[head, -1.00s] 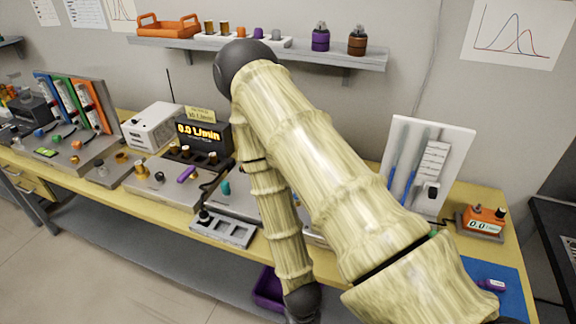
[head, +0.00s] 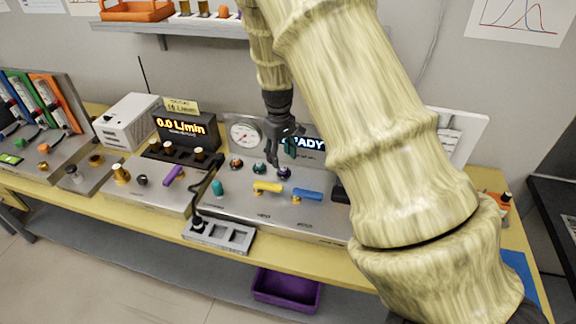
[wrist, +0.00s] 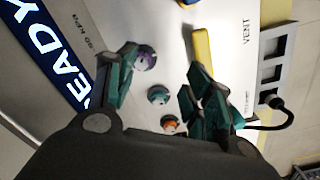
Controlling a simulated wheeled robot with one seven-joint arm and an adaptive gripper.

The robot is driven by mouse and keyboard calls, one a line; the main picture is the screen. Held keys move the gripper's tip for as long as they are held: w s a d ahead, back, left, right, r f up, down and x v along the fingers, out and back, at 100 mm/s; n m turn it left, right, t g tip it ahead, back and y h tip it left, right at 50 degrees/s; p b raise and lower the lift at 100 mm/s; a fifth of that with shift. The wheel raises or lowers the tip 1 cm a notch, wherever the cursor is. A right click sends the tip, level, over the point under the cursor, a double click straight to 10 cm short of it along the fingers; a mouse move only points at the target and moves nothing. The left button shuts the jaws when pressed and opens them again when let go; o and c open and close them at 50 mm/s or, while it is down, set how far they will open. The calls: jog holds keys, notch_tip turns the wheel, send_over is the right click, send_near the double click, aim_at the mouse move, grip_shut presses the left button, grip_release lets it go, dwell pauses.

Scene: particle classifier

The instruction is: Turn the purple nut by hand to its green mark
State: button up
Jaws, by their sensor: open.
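The purple nut (head: 284,173) is on the sloped metal panel (head: 235,207), at the right end of a row of three round fittings. My gripper (head: 279,157) points down just above it, fingers apart. In the wrist view the purple nut (wrist: 146,60) lies beside the tip of the left finger, which overlaps its edge; I cannot tell whether they touch. The gap of my gripper (wrist: 164,68) is otherwise empty. A teal fitting (wrist: 158,95) and an orange fitting (wrist: 169,124) sit nearer the palm. I cannot make out the green mark.
A yellow lever (head: 267,187) and a blue lever (head: 307,194) are in front of the row. Behind it stand a round gauge (head: 244,134) and a lit READY display (head: 312,145). A teal knob (head: 217,187) is at the panel's left. My arm hides the bench's right part.

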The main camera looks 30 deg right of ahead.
aim_at(284, 167)
jog(key=w+d+r+n, duration=0.1)
jog(key=w+d+r, duration=0.1)
jog(key=w, duration=0.1)
jog(key=shift+s+d+f+p, duration=0.15)
jog(key=shift+f+p, duration=0.6)
jog(key=shift+f, duration=1.9)
jog(key=shift+s+d+f+p, duration=0.15)
jog(key=shift+f+p, duration=0.6)
jog(key=shift+f, duration=1.9)
jog(key=c, duration=1)
jog(key=shift+a, duration=0.2)
jog(key=shift+c, duration=0.2)
jog(key=shift+d, duration=0.15)
